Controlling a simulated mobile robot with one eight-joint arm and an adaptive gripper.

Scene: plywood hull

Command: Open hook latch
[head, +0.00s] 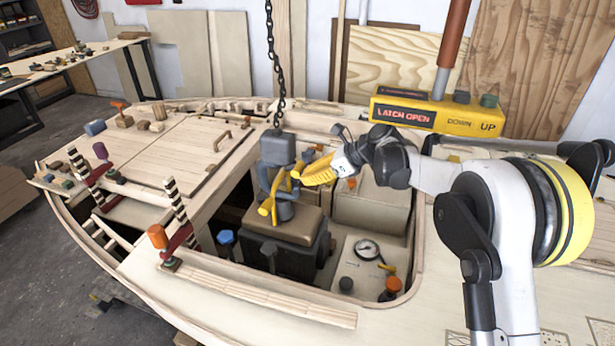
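A grey hook block (278,150) hangs on a dark chain over the open hatch. Below it is a blue-grey hook (284,182), with a yellow piece (267,206) at its lower left that may be the latch. The hook is at the top of a dark box-shaped unit (290,245); whether it is engaged there I cannot tell. My gripper (303,175), with yellow fingers, points left and is close to the right side of the hook. Contact and finger gap are too small to make out.
A yellow control box (437,112) shows a red "LATCH OPEN" display and DOWN and UP buttons. The hatch holds a pale box (372,207), a gauge (367,250) and an orange knob (392,286). Striped posts (175,200) stand at the left. Flat deck lies around the hatch.

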